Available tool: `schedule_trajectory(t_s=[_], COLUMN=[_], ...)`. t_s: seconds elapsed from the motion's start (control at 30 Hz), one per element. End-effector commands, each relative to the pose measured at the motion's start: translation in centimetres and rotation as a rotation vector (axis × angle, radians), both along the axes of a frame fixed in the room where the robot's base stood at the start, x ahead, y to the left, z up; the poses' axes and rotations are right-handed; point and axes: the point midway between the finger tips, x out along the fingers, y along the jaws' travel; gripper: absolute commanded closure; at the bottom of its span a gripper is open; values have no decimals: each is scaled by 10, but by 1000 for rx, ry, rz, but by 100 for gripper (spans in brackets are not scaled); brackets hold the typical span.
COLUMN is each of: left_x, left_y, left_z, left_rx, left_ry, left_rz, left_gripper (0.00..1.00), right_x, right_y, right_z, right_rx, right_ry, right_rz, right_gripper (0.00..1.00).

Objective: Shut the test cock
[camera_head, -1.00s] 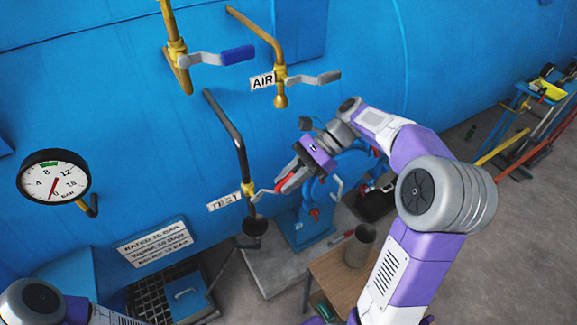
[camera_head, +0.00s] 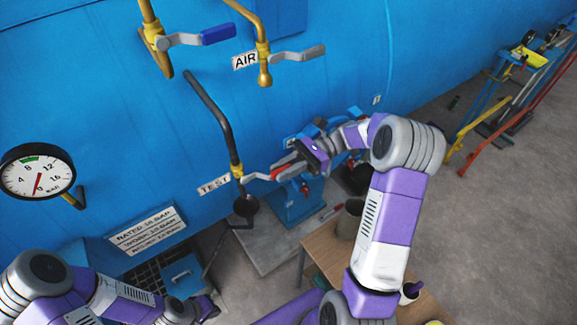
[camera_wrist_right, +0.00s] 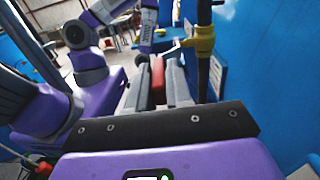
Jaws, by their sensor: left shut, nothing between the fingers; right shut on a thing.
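The test cock is a yellow valve body (camera_head: 237,171) on a dark pipe, beside the TEST label (camera_head: 214,185). Its grey lever (camera_head: 256,178) points right, across the pipe, and ends in a red grip (camera_head: 279,173). My right gripper (camera_head: 284,168) is shut on the red grip. In the right wrist view the red grip (camera_wrist_right: 157,76) lies between the fingers (camera_wrist_right: 155,88), and the yellow valve body (camera_wrist_right: 203,41) is just beyond. My left gripper (camera_head: 209,307) is low in the head view, shut and empty, away from the cock.
A black funnel (camera_head: 246,207) is below the cock. Above are the AIR lever (camera_head: 300,54) and a blue-handled lever (camera_head: 218,34). A pressure gauge (camera_head: 37,172) is at left. A wooden table (camera_head: 335,258) and blue pump (camera_head: 300,202) stand below right.

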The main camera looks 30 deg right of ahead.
Motion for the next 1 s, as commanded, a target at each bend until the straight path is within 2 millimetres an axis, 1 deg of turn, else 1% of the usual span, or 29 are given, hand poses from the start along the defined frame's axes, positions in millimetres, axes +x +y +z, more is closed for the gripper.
schedule_trajectory(t_s=[0.03,0.4,0.43,0.5,0.57,0.87,0.97,1.0], left_x=[0,0,0,0,0,0,0,0], left_y=[0,0,0,0,0,0,0,0], left_z=[0,0,0,0,0,-1,-3,-4], left_rx=[0,0,0,0,0,0,0,0], left_ry=[0,0,0,0,0,0,0,0], left_rz=[0,0,0,0,0,0,0,0], left_gripper=[100,100,100,100,100,100,100,100], right_x=[0,-1,-1,-1,0,0,1,2], right_y=[1,2,2,2,2,0,-10,-15], right_z=[-3,-4,-4,-4,-4,-3,-3,-4], right_rx=[4,7,7,7,7,8,8,7], right_ry=[4,9,9,9,8,5,5,5], right_rz=[3,6,6,5,5,4,2,1], right_gripper=[100,100,79,68,60,60,60,60])
